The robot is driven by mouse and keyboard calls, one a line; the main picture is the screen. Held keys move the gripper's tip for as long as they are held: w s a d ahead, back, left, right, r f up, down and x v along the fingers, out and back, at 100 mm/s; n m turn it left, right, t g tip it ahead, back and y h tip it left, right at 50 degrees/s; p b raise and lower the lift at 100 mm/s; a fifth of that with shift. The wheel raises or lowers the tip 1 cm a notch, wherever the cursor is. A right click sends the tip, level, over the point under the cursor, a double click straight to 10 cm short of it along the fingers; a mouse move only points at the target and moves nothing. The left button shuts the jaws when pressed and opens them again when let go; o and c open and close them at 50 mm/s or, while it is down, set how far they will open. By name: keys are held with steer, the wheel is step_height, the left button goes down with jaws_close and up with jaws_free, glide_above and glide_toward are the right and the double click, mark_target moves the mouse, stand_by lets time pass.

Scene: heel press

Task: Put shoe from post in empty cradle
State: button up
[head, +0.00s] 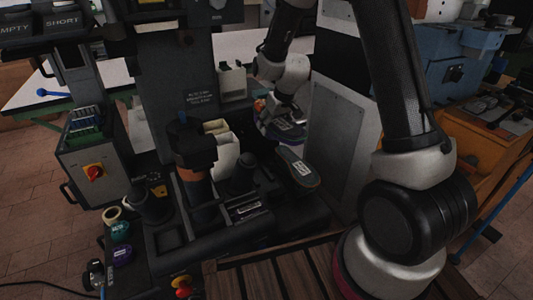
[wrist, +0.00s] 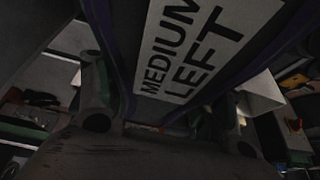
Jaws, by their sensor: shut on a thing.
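My gripper (head: 272,108) is shut on a dark shoe with a purple edge (head: 287,131), held in the air beside the black press. In the wrist view the shoe's sole (wrist: 122,45) fills the space between the fingers, and its white label (wrist: 190,48) reads "MEDIUM LEFT". A second dark shoe (head: 300,168) with a pale label is below and right of the held one; what supports it is hidden. Cream pads (head: 226,155) stand in the press left of the held shoe. I cannot tell which part is the empty cradle.
The black press (head: 165,75) fills the middle, with an orange-collared column (head: 197,183) in front of the pads. Signs at top left read "EMPTY" (head: 14,29) and "SHORT" (head: 62,21). A grey cabinet (head: 345,130) stands close right of the shoes. Tape rolls (head: 121,230) sit at lower left.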

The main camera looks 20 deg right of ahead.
steer(key=shift+s+a+f, duration=0.45)
steer(key=shift+a+f, duration=0.1)
steer(key=shift+f, duration=2.7)
steer(key=shift+s+a+f, duration=0.5)
steer(key=shift+f, duration=2.8)
steer(key=shift+s+a+f, duration=0.45)
steer(key=shift+a+f, duration=0.1)
steer(key=shift+f, duration=2.7)
steer(key=shift+f, duration=0.6)
steer(key=o, duration=1.7)
steer(key=shift+s, duration=0.1)
steer(key=v, duration=1.2)
steer(key=shift+a, duration=0.2)
